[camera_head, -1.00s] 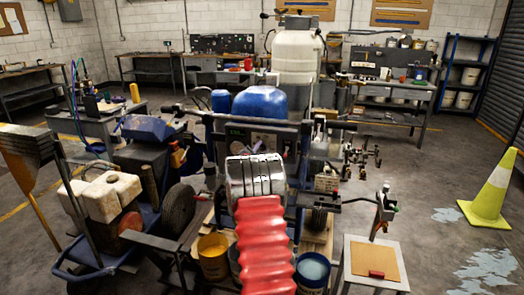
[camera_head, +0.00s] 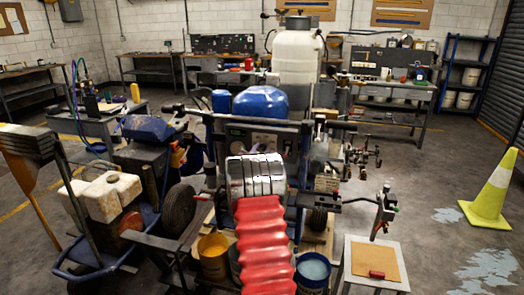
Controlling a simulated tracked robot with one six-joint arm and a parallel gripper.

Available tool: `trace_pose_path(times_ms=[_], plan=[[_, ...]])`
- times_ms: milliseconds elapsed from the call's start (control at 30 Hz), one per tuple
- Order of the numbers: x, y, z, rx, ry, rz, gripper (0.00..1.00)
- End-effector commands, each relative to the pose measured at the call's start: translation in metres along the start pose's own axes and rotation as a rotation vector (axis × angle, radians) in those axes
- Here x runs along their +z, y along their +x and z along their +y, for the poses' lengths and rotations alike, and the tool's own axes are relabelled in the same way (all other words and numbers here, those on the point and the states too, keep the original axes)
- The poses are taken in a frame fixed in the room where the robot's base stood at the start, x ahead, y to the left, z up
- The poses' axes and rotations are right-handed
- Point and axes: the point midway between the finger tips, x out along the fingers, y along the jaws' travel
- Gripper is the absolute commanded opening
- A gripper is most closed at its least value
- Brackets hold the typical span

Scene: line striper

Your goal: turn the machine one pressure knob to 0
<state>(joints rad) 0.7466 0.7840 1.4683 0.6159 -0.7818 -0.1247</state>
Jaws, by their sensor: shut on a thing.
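The line striper (camera_head: 263,103) stands in the middle, with a blue lid and a tall white tank. Its dark control panel (camera_head: 290,140) faces me. My arm, with its red ribbed sleeve, reaches up to the panel. My gripper (camera_head: 257,150) is at the panel's front, mostly behind the silver ribbed end of my arm. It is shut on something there. The pressure knob and its pointer are hidden behind my arm, so its setting cannot be read.
A second machine with a white jug (camera_head: 110,193) stands at left. Buckets (camera_head: 312,272) stand below my arm. A small table (camera_head: 374,262) holds a red block at lower right. A yellow cone (camera_head: 489,193) stands at far right, with open floor before it.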

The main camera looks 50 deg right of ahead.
Motion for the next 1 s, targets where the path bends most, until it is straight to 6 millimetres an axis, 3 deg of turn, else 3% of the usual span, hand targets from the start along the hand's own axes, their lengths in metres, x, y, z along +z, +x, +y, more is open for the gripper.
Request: trace_pose_path(times_ms=[167,200,433,767,1000], plan=[[0.004,-0.002,-0.006,-0.010,-0.003,-0.008,0.04],[0.004,-0.002,-0.006,-0.010,-0.003,-0.008,0.27],[0.002,-0.001,-0.004,-0.006,-0.001,-0.004,0.44],[0.000,-0.002,-0.001,-0.002,0.001,-0.001,0.45],[0.000,-0.017,-0.002,-0.002,0.000,-0.002,0.45]])
